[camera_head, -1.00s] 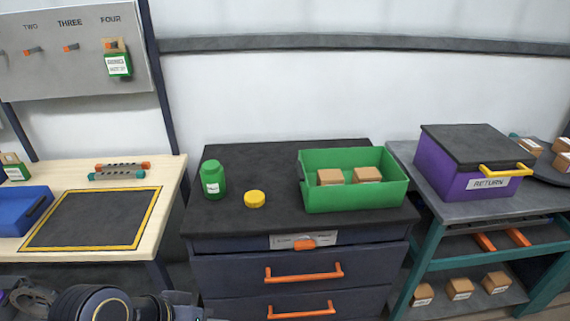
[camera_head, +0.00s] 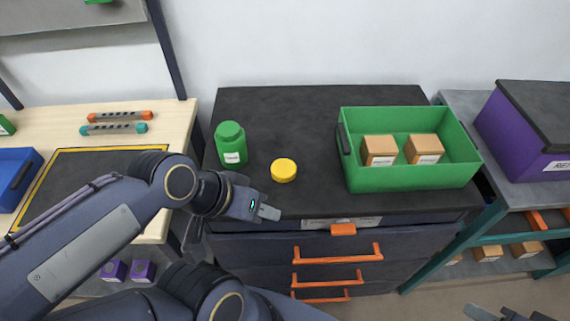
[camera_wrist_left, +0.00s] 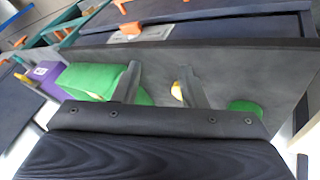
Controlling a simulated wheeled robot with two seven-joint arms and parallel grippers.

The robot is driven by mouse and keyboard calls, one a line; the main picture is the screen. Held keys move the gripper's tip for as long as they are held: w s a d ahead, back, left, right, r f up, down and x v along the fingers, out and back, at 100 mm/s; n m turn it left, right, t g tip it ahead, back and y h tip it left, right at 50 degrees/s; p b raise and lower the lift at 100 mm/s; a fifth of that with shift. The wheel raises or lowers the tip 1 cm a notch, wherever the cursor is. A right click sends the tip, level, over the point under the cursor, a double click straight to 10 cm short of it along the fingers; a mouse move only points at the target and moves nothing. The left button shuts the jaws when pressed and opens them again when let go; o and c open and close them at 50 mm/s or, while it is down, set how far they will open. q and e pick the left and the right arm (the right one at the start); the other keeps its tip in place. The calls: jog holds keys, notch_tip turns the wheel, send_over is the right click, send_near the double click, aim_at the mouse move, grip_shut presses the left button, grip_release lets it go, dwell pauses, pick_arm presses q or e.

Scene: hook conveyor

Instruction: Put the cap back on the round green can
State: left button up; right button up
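The round green can (camera_head: 231,147) stands upright on the dark cabinet top, with a white label and no yellow cap on it. The yellow cap (camera_head: 284,170) lies flat on the same top, right of the can and apart from it. My left gripper (camera_head: 268,212) is over the front edge of the cabinet, nearer than the cap and not touching it. In the left wrist view its two fingers (camera_wrist_left: 160,76) stand apart with nothing held; the cap (camera_wrist_left: 178,92) is partly hidden by a finger, and the can (camera_wrist_left: 245,107) is at right. Only a bit of my right gripper (camera_head: 484,313) shows at the bottom right.
A green bin (camera_head: 412,178) with two brown boxes stands right of the cap. A wooden table (camera_head: 180,125) with a black mat is at left. A purple RETURN box (camera_head: 510,130) is at far right. The cabinet top behind the cap is clear.

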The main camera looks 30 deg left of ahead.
pick_arm(q)
jog(key=shift+o, duration=1.1)
jog(key=shift+w+a, duration=0.15)
jog(key=shift+w, duration=0.05)
jog(key=o, duration=0.7)
jog(key=w+a+n+g, duration=0.1)
jog(key=w+n, duration=0.1)
jog(key=w+a+r+n+g, duration=0.1)
jog(key=w+n, duration=0.1)
jog(key=w, duration=0.1)
jog(key=w+a+n+g+y, duration=0.1)
jog(key=w+n, duration=0.1)
jog(key=shift+w+a+r+n+b, duration=0.1)
jog(key=shift+w+r+n+b, duration=0.2)
jog(key=shift+w+n, duration=0.1)
jog(key=shift+c, duration=0.2)
jog(key=n+g+y, duration=0.3)
jog(key=n, duration=0.4)
send_near(284, 168)
jog(key=shift+s+a+f, duration=0.2)
jog(key=shift+a+f, duration=0.25)
jog(key=shift+a, duration=0.15)
jog(key=shift+d+f, duration=0.25)
jog(key=shift+f, duration=1.7)
jog(key=shift+d+f, duration=0.2)
jog(key=shift+f, duration=1.75)
jog(key=c, duration=1)
